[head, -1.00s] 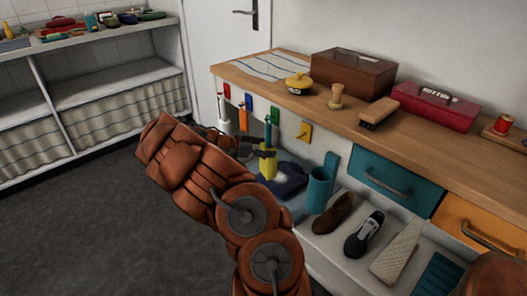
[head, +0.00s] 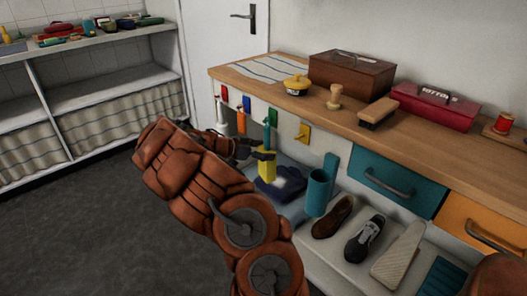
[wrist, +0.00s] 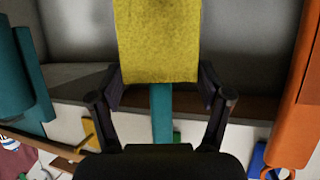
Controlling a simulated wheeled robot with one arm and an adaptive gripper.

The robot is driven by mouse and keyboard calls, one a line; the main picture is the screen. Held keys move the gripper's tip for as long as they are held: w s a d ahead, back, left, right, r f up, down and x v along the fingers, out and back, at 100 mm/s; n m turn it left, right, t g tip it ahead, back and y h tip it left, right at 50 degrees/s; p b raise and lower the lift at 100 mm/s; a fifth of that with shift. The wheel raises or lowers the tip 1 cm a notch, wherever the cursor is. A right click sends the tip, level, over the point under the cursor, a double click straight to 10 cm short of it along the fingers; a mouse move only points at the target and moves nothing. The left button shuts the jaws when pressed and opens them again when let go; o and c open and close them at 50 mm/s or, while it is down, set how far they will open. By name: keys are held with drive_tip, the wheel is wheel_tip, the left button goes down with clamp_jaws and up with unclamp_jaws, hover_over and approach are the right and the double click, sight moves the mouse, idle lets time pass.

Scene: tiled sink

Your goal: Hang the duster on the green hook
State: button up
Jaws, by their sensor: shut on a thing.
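The duster has a yellow head (head: 267,167) and a teal handle (wrist: 162,112). My gripper (head: 263,151) is shut on the handle just by the head, with one finger on each side in the wrist view. The duster is upright, head down, in front of the hook panel. The green hook (head: 273,117) is at the top of the handle in the head view. In the wrist view only a bit of green (wrist: 176,137) shows behind the handle. I cannot tell whether the handle's end is on the hook or only in front of it.
A red hook (head: 224,93), a blue hook (head: 247,103) and a yellow hook (head: 302,134) flank the green one. An orange item (head: 241,122) hangs at the blue hook. A teal holder (head: 318,192) and shoes stand on the shelf below, near a dark blue cloth (head: 283,192).

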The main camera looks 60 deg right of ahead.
drive_tip(key=o, duration=1.3)
drive_tip(key=shift+a, duration=0.1)
drive_tip(key=v, duration=1.2)
drive_tip(key=shift+s, duration=0.1)
